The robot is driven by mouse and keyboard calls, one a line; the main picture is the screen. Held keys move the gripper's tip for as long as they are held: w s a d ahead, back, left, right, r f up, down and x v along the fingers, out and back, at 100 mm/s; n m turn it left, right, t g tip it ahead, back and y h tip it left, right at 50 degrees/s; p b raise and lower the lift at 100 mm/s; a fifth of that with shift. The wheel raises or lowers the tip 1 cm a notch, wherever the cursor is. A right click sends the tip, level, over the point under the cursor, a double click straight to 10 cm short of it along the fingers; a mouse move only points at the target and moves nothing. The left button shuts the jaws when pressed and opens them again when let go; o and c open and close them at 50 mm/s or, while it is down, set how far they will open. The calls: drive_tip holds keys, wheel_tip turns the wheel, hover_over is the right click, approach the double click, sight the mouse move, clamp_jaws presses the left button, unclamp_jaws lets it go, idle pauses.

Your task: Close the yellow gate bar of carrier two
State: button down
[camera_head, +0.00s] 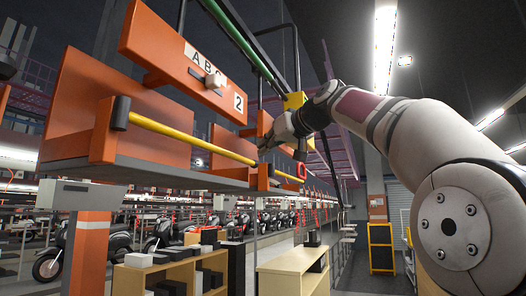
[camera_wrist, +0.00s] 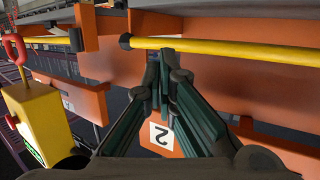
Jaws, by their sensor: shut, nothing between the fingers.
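Carrier two is an orange hanging carrier (camera_head: 75,148) whose upper panel (camera_head: 170,50) bears a "2" plate (camera_head: 239,102). The "2" plate shows upside down in the wrist view (camera_wrist: 161,137). The yellow gate bar (camera_head: 190,140) runs along the carrier's front, from a black-capped orange post at left toward an orange post (camera_head: 263,178) at right. In the wrist view the bar (camera_wrist: 220,47) lies across the top, with a black end piece at its left. My gripper (camera_wrist: 164,58) is shut and empty, its tips close to the bar; I cannot tell whether they touch. In the head view my gripper (camera_head: 264,148) is at the bar's right end.
A yellow box (camera_wrist: 45,120) with a red ring (camera_wrist: 14,47) is left in the wrist view. Further orange carriers line up behind. Below are wooden shelves (camera_head: 165,275) and parked motorcycles (camera_head: 85,245). The aisle at right looks open.

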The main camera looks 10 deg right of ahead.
drive_tip(key=s+d+r+b, duration=0.1)
drive_tip(key=s+d, duration=0.4)
drive_tip(key=d, duration=0.1)
drive_tip(key=shift+d+r+b, duration=0.25)
drive_tip(key=shift+d+b, duration=0.1)
drive_tip(key=s+a+f+m+g+h, duration=0.1)
drive_tip(key=s+a+f+g+h, duration=0.2)
drive_tip(key=f, duration=0.6)
drive_tip(key=s+a+f+m+g, duration=0.15)
drive_tip(key=s+a+f, duration=0.3)
drive_tip(key=f, duration=0.45)
drive_tip(key=s+d+f+m+g+h, duration=0.1)
drive_tip(key=s+d+f+g, duration=0.1)
drive_tip(key=s+f, duration=1)
drive_tip(key=s+d+f+m+g+h, duration=0.1)
drive_tip(key=s+d+f+g+h, duration=0.1)
drive_tip(key=s+f, duration=1.1)
wheel_tip(320, 180, down, 7)
drive_tip(key=shift+d+f+h, duration=0.1)
drive_tip(key=shift+d+h, duration=0.05)
drive_tip(key=shift+h, duration=0.15)
